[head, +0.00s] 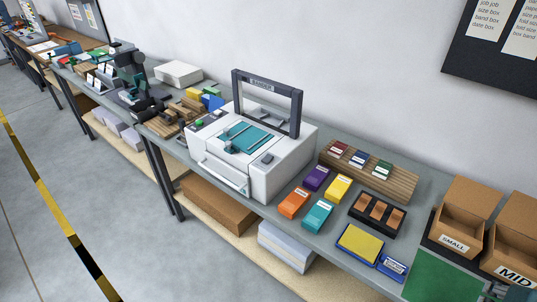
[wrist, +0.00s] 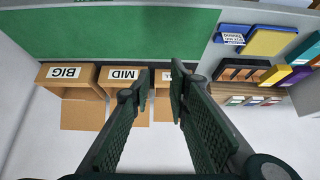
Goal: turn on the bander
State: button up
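The bander (head: 265,170) appears to be the white machine with a dark upright arch (head: 298,105) and a teal top plate (head: 255,140), standing on the bench in the middle of the head view. A dark panel with a small green button (head: 200,122) is at its back left corner. A small grey part (head: 267,158) sits on its front right top. I cannot read whether it is on. My gripper (wrist: 161,82) is open and empty in the wrist view, its dark green fingers apart above the bench. The bander is not in the wrist view.
A green mat (head: 440,277) and cardboard boxes (head: 462,218) labelled SMALL and MID stand at the right; a BIG box (wrist: 66,73) shows in the wrist view. Coloured blocks (head: 317,178), a yellow pad (head: 360,243) and a wooden rack (head: 370,170) lie right of the bander.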

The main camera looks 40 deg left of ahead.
aim_at(271, 157)
jog(key=shift+w+a+r, duration=0.25)
jog(key=shift+a+r, duration=0.05)
jog(key=shift+a, duration=0.1)
grip_shut()
jog(key=w+a+r+n+y+p, duration=0.2)
jog(key=w+a+r+n+p, duration=0.15)
jog(key=a, duration=0.55)
jog(key=w+a+r+n+g+y+p, duration=0.1)
jog(key=w+a+r+n+y+p, duration=0.2)
jog(key=a, duration=0.6)
jog(key=w+a+r+n+p, duration=0.3)
jog(key=w+a+n+p, duration=0.15)
jog(key=a, duration=0.55)
jog(key=s+a+n+g+y+p, duration=0.1)
jog(key=a+n+p, duration=0.1)
jog(key=a, duration=0.8)
jog(key=s+a+n+g+y+p, duration=0.1)
jog(key=a+p, duration=0.4)
jog(key=a, duration=0.5)
jog(key=s+a+r+n+g+y+p, duration=0.1)
jog(key=a+n, duration=0.4)
jog(key=a, duration=0.5)
jog(key=shift+s+g+y+p, duration=0.45)
jog(key=shift+s+p, duration=0.3)
jog(key=shift+p, duration=0.4)
jog(key=shift+a+f, duration=0.1)
jog(key=shift+a, duration=0.05)
